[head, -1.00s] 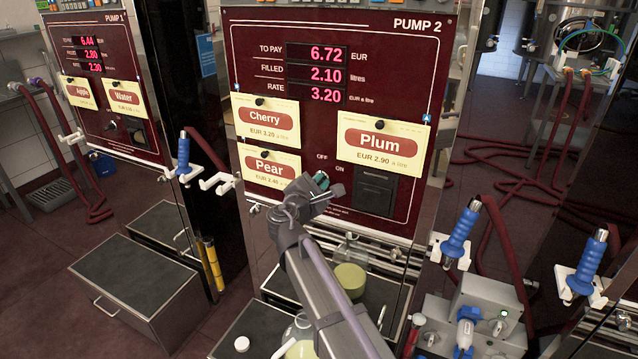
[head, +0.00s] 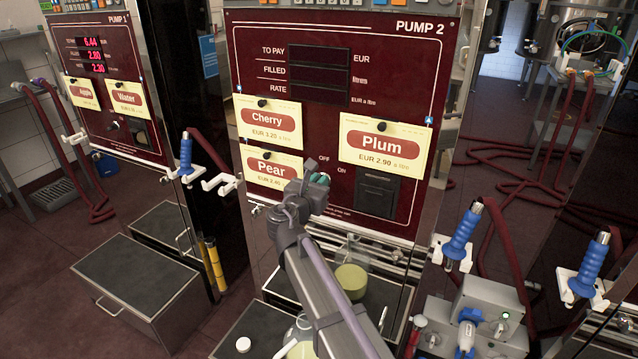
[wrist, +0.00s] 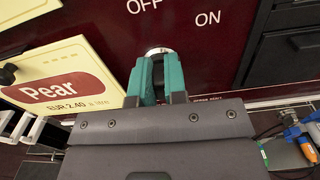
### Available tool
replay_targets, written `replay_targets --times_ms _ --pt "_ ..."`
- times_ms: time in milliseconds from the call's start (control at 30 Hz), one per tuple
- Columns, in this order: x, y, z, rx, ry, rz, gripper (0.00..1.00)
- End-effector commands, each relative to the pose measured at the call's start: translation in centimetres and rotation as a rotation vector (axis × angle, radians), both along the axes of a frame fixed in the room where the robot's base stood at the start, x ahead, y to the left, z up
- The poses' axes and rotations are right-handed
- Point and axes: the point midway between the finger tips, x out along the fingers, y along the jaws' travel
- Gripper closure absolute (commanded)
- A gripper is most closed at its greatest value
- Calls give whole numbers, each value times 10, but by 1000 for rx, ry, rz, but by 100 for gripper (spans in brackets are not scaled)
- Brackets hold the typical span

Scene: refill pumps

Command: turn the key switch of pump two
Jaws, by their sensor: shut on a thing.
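Pump two (head: 405,60) fills the middle of the head view, with a dark red panel. Its three display windows (head: 318,71) are dark. The key switch (wrist: 158,50) shows in the wrist view as a silver collar below the OFF label and left of ON. My gripper (head: 320,179) is at the switch, its green fingers (wrist: 159,78) closed on the key in front of the collar. The key itself is hidden between the fingers, so its exact angle cannot be told.
Cards for Cherry (head: 268,122), Pear (head: 271,167) and Plum (head: 381,143) hang close around the switch. A black slot unit (head: 377,194) is to its right. Pump one (head: 100,70), with lit red displays, stands at left. Blue-handled nozzles (head: 462,232) hang at right.

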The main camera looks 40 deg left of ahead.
Motion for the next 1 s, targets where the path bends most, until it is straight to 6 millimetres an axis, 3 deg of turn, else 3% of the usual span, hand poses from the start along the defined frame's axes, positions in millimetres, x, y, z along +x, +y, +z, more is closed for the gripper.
replay_targets --times_ms 600,633,800,900,1000 --pt "0 0 0 -52 -10 0 100" --pt "0 0 0 -52 -10 0 86" --pt "0 0 0 -51 -11 0 70" --pt "0 0 0 -51 -11 0 62" --pt "0 0 0 -51 -11 0 62"
